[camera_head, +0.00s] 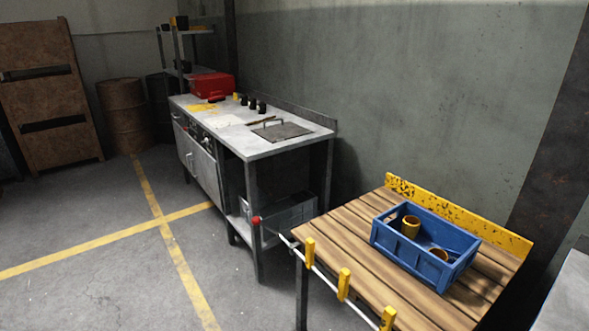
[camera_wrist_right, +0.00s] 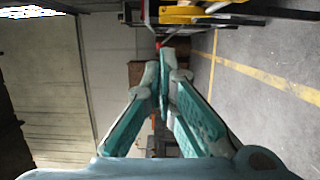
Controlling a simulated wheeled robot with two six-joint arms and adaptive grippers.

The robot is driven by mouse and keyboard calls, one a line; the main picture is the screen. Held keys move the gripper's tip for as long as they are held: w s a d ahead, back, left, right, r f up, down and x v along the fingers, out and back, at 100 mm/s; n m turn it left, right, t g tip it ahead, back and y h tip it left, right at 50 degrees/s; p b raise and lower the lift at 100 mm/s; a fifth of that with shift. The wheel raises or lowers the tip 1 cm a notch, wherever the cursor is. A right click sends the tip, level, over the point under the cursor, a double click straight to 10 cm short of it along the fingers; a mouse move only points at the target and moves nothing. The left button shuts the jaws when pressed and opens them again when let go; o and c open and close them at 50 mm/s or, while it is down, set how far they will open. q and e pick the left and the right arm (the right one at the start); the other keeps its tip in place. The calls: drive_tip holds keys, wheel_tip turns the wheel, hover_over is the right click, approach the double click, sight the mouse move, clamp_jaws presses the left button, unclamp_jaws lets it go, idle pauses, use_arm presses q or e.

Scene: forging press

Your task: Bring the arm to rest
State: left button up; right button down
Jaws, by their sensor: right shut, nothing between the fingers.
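My right gripper (camera_wrist_right: 163,85) shows in the right wrist view, with its teal and grey fingers drawn together at the tips. It is shut with nothing between the fingers. The wrist picture is turned on its side, with the floor at the right and a wall at the left. The gripper points into open room and appears to touch nothing. Neither of my arms shows in the head view, and my left gripper is out of sight.
A wooden-slat table (camera_head: 333,228) at the lower right holds a blue crate (camera_head: 408,262) with brown cylindrical parts. A rod (camera_head: 325,278) with yellow holders runs along its front edge. A metal workbench (camera_head: 290,147) with a red toolbox (camera_head: 212,85) stands behind. The floor at the left is clear.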

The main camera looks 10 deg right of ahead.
drive_tip(key=s+d+f+m+g+h, duration=0.25)
drive_tip(key=s+f+m, duration=0.25)
drive_tip(key=f, duration=0.3)
drive_tip(key=s+d+f+m+g+h+p, duration=0.1)
drive_tip(key=s+d+f+m+g, duration=0.1)
drive_tip(key=s+f+m+g, duration=0.45)
drive_tip(key=s+d+f+m+g+h, duration=0.15)
drive_tip(key=s+f+m, duration=0.25)
drive_tip(key=f, duration=0.6)
drive_tip(key=s+a+f+m+g+p, duration=0.1)
drive_tip(key=s+a+f+m+g, duration=0.1)
drive_tip(key=s, duration=0.6)
drive_tip(key=s+a+f+m+g+p, duration=0.1)
drive_tip(key=s+a+f+m+g, duration=0.2)
drive_tip(key=s, duration=0.5)
drive_tip(key=shift+s+a+f+g+p, duration=0.3)
drive_tip(key=shift+a+f+g, duration=0.2)
drive_tip(key=shift+a, duration=0.7)
